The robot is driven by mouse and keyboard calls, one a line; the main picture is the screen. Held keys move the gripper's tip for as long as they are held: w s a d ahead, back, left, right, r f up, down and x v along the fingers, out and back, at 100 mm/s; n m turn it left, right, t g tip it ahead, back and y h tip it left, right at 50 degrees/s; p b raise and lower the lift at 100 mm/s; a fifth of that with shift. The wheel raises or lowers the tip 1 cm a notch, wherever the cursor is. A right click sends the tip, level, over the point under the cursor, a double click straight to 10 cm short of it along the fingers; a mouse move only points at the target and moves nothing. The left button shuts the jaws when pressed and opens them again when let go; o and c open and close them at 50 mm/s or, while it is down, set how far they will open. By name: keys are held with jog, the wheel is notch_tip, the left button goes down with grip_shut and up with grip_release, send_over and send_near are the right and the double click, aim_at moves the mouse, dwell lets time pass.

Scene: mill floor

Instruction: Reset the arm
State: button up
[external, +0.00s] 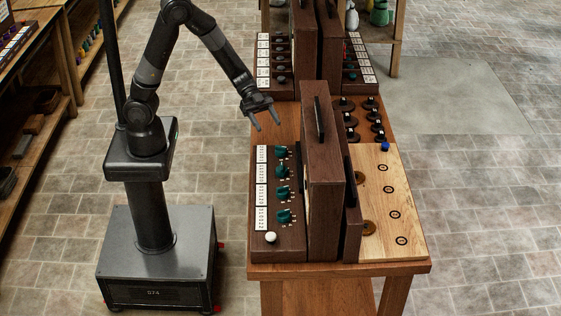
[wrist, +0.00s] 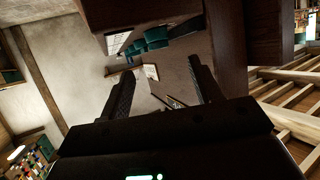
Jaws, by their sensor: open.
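My gripper (external: 265,116) hangs above the left side of the wooden table (external: 340,268), just behind the near dark panel with green knobs. Its two fingers are spread apart with nothing between them. My arm rises from its column, bends at the top and reaches right and down. In the wrist view, both fingers of my gripper (wrist: 162,80) show dark and apart, with a gap between them.
The near control panel (external: 290,240) has several green knobs and a white button (external: 270,237). A tall dark upright board (external: 322,180) divides the table. A light wooden board (external: 405,220) with a blue knob (external: 385,147) lies right. Shelves (external: 60,90) stand left; tiled floor is clear right.

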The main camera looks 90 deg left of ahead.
jog(key=w+a+r+n+t+y, duration=0.3)
jog(key=w+a+r+t+y, duration=0.15)
jog(key=r, duration=0.25)
jog(key=s+a+r+n+t+y, duration=0.2)
jog(key=s+a+r+n+y, duration=0.25)
jog(key=a+r+y, duration=0.25)
jog(key=s+d+n+g, duration=0.2)
jog(key=s+g, duration=0.1)
jog(key=s, duration=0.8)
jog(key=s+d+n+g, duration=0.2)
jog(key=s+n+g, duration=0.1)
jog(key=s, duration=0.8)
jog(key=shift+d+r+g, duration=0.15)
jog(key=shift+r+g, duration=0.3)
jog(key=shift+g, duration=0.1)
